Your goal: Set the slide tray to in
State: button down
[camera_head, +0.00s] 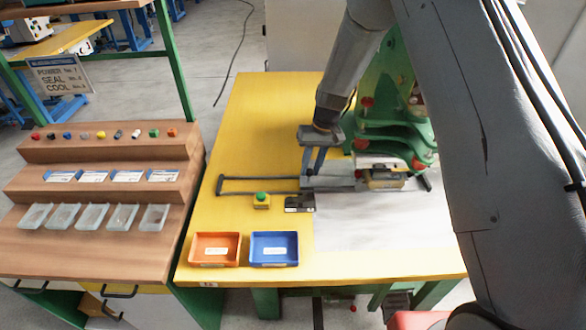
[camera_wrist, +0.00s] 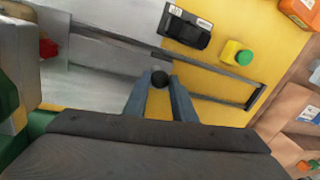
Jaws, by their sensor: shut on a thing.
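The slide tray (camera_head: 333,184) is a flat grey plate at the foot of the green machine (camera_head: 385,120). It also shows in the wrist view (camera_wrist: 100,57). Two dark rails (camera_head: 245,179) run left from it over the yellow table and join in an end bar. The tray is at the machine end of these rails, and their left stretch is empty. My gripper (camera_head: 311,174) points down at the tray's left end. The fingers partly hide the knob.
A yellow box with a green button (camera_head: 262,200) and a black device (camera_head: 299,203) stand just in front of the rails. An orange bin (camera_head: 215,249) and a blue bin (camera_head: 274,249) sit at the table's front. A stepped wooden rack (camera_head: 105,190) stands left.

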jog(key=shift+d, duration=0.25)
jog(key=c, duration=1.5)
grip_release()
jog(key=shift+r, duration=0.1)
jog(key=shift+w+d+r+b, duration=0.1)
jog(key=shift+d+r+b, duration=0.2)
jog(key=shift+r, duration=0.95)
jog(key=shift+w+d+r+b, duration=0.15)
jog(key=shift+r+b, duration=0.3)
jog(key=shift+r, duration=0.85)
jog(key=shift+s+d+r+b, duration=0.1)
jog(key=shift+d+r+b, duration=0.2)
jog(key=shift+r, duration=0.95)
